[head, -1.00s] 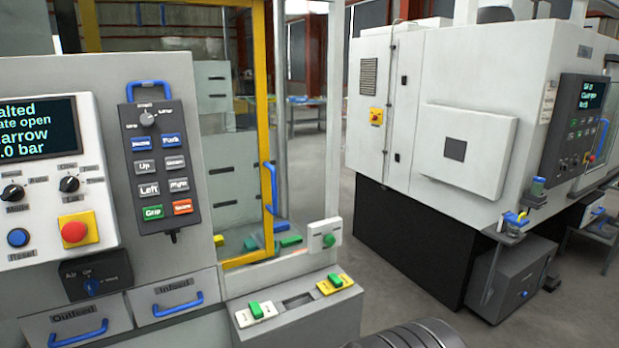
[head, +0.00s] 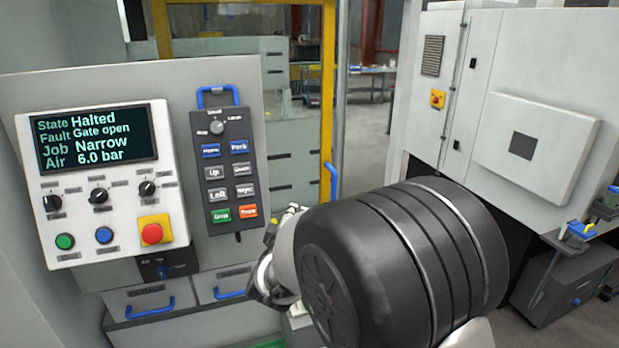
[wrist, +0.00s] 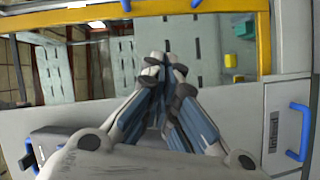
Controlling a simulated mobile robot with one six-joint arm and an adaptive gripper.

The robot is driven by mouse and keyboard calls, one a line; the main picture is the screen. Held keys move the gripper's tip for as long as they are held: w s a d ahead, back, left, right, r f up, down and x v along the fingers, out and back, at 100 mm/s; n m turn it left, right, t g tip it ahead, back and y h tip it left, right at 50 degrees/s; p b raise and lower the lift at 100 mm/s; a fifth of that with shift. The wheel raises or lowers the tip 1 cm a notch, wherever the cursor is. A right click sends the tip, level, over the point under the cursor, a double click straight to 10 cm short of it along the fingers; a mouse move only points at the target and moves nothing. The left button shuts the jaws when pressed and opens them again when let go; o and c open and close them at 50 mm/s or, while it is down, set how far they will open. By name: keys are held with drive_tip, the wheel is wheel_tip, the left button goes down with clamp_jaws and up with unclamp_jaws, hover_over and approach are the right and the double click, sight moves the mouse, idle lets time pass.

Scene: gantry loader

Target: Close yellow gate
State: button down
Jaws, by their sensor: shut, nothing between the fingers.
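The yellow gate frame (head: 327,90) shows behind the control panel in the head view, with a blue handle (head: 333,180) on its right post. The panel screen (head: 95,137) reads "Halted" and "Gate open". In the wrist view a yellow frame (wrist: 215,24) crosses the top, with a blue handle (wrist: 126,5) at the upper edge. My gripper (wrist: 165,68) is shut and empty, its fingertips in front of the opening below the yellow bar. In the head view my arm hides the lower gate area, and the fingers cannot be made out.
The pendant (head: 227,170) hangs on the panel, left of my arm. Drawers with blue handles (head: 150,310) lie below; the infeed drawer (wrist: 275,125) is right of my gripper in the wrist view. A white machine (head: 540,75) stands at right.

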drive_tip(key=w+d+h, duration=0.1)
drive_tip(key=w+d, duration=0.2)
drive_tip(key=w, duration=0.3)
drive_tip(key=w+d+f+n+t+h+b, duration=0.1)
drive_tip(key=w+d+h, duration=0.1)
drive_tip(key=w, duration=0.3)
drive_tip(key=shift+w+d, duration=0.35)
drive_tip(key=shift+d, duration=0.55)
drive_tip(key=w+d, duration=0.2)
drive_tip(key=d, duration=0.8)
drive_tip(key=w+d, duration=0.3)
drive_tip(key=d, duration=0.7)
drive_tip(key=shift+w+b, duration=0.3)
drive_tip(key=shift+w, duration=0.05)
drive_tip(key=shift+s, duration=0.1)
